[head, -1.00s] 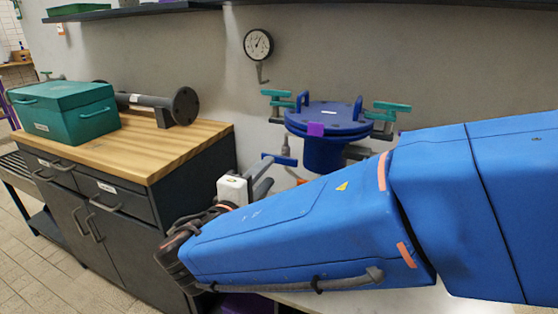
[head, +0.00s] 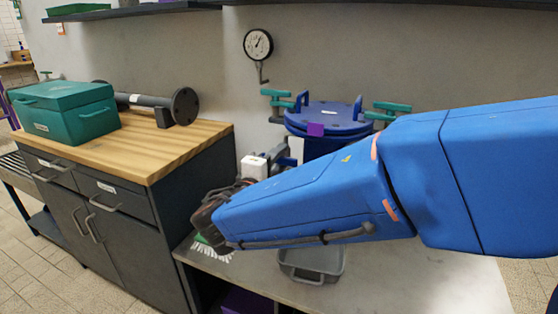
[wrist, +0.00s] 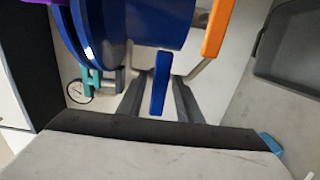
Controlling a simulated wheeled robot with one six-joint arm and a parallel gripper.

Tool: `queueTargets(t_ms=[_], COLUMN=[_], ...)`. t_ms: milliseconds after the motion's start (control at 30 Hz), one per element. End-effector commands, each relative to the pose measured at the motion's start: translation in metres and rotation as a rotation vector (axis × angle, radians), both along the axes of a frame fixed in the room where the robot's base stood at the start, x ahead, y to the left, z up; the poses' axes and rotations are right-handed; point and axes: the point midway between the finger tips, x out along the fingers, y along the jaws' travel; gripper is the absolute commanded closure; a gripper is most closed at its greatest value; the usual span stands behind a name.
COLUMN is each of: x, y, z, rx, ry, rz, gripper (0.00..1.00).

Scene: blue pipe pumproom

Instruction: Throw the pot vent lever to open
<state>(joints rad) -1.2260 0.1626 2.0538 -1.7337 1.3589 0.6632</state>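The blue pot (head: 330,116) with a bolted lid stands against the wall, partly hidden by my arm in the head view. Its blue body (wrist: 165,22) fills the top of the wrist view. A blue lever (wrist: 161,68) hangs below it, and an orange lever (wrist: 217,30) is to the right. No label shows which is the vent lever. My gripper (wrist: 159,88) is open, with its dark fingers apart on either side of the blue lever. I cannot tell if they touch it. In the head view my gripper (head: 284,153) is beside the pot's left side, partly hidden.
A wooden-topped cabinet (head: 170,150) with a green toolbox (head: 65,112) and a dark flanged pipe (head: 150,102) is at left. A pressure gauge (head: 257,44) hangs on the wall. A grey tray (head: 312,263) and a brush (head: 215,247) lie on the pale bench.

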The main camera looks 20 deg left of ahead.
Motion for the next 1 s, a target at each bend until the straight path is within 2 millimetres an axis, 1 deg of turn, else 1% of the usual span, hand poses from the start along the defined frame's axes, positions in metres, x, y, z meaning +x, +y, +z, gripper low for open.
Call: queueTargets(t_ms=[33, 67, 100, 133, 367, 567, 767, 1000], x=[-0.0001, -0.0001, -0.0002, -0.0002, -0.0003, -0.0004, -0.0004, -0.0005], y=[0.0000, 0.0000, 0.0000, 0.0000, 0.0000, 0.0000, 0.0000, 0.0000], z=[0.0000, 0.0000, -0.0001, -0.0001, -0.0003, -0.0005, -0.0006, -0.0008], rx=[0.000, 0.000, 0.000, 0.000, -0.009, -0.068, -0.199, -0.421], ry=[0.000, 0.000, 0.000, 0.000, 0.001, 0.006, 0.017, 0.034], rz=[0.000, 0.000, 0.000, 0.000, 0.000, 0.000, 0.000, 0.000], gripper=[0.81, 0.88, 0.98, 1.00, 1.00, 1.00, 1.00, 1.00])
